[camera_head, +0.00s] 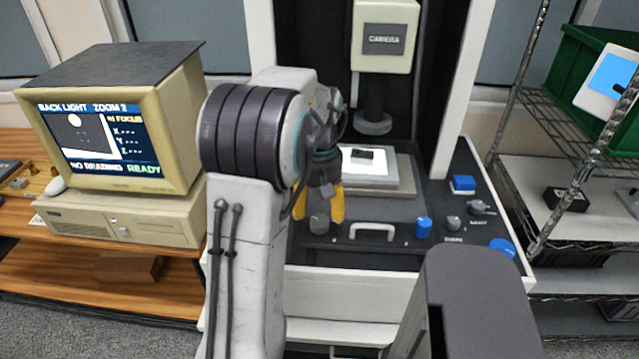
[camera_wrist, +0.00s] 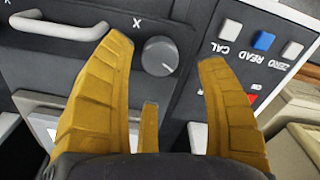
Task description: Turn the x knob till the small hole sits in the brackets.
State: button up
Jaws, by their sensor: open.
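The x knob (camera_wrist: 160,55) is a round grey knob beside the letter X on a dark panel, and it also shows in the head view (camera_head: 319,224). My gripper (camera_wrist: 168,53) is open, with its yellow fingertips on either side of the knob and gaps between. In the head view my gripper (camera_head: 318,212) points down at the panel. The monitor screen (camera_head: 82,140) shows a dark part image with a white round hole at its upper left and small bracket marks near the middle. I cannot clearly make out a small hole inside the brackets.
A small dark part (camera_head: 363,154) lies on the bright stage (camera_head: 390,180) below the camera unit (camera_head: 385,38). A handle (camera_head: 372,230) and blue knob (camera_head: 423,227) stand right of the x knob.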

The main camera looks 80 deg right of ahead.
aim_at(319, 220)
notch_tip(319, 220, up, 7)
jog(key=shift+r, duration=0.2)
dwell(1.1)
